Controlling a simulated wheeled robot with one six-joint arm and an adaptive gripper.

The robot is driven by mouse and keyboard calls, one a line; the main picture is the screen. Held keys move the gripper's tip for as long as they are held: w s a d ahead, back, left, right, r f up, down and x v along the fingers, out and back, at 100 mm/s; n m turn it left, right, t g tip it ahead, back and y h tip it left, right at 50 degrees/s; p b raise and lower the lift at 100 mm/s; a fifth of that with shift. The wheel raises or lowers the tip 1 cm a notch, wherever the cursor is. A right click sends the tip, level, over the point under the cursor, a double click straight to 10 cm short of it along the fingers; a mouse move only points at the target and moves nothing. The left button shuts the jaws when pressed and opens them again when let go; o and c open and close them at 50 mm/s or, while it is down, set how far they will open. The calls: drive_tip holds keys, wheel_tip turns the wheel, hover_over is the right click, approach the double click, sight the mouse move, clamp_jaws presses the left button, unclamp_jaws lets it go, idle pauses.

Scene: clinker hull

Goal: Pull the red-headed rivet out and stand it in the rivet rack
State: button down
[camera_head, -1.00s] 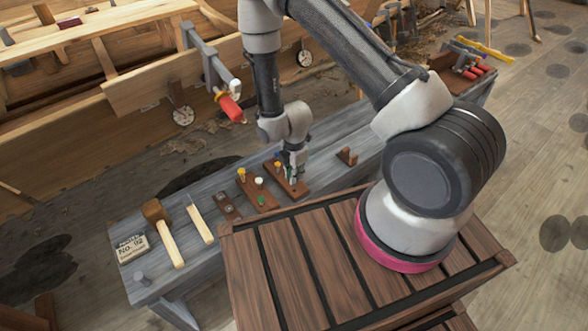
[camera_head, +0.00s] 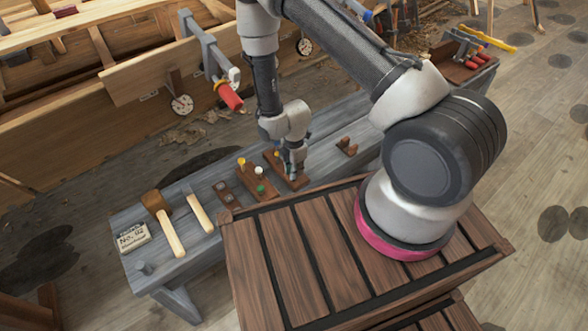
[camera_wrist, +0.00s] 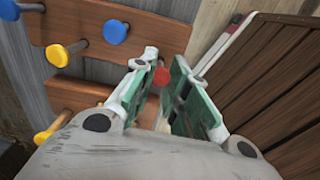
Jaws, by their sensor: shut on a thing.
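My gripper (camera_head: 292,174) is over the right-hand brown peg block (camera_head: 301,182) on the grey bench in the head view. In the wrist view my gripper (camera_wrist: 165,95) is shut on the red-headed rivet (camera_wrist: 161,76), whose round red head shows between the green-padded fingers. Its shank is hidden, so I cannot tell whether it still sits in a hole. A brown board (camera_wrist: 165,32) in the wrist view holds blue-headed rivets (camera_wrist: 115,32). A yellow-headed rivet (camera_wrist: 45,137) stands at lower left. I cannot tell which block is the rack.
Another brown block (camera_head: 248,180) holds yellow, white and green heads. A mallet (camera_head: 165,225), a second wooden-handled tool (camera_head: 200,213) and a label box (camera_head: 132,237) lie at the bench's left. My slatted base stands in front.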

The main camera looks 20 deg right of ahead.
drive_tip(key=shift+f, duration=0.25)
drive_tip(key=shift+f, duration=0.95)
idle(0.3)
drive_tip(key=c, duration=1.3)
unclamp_jaws()
drive_tip(key=shift+r, duration=3.95)
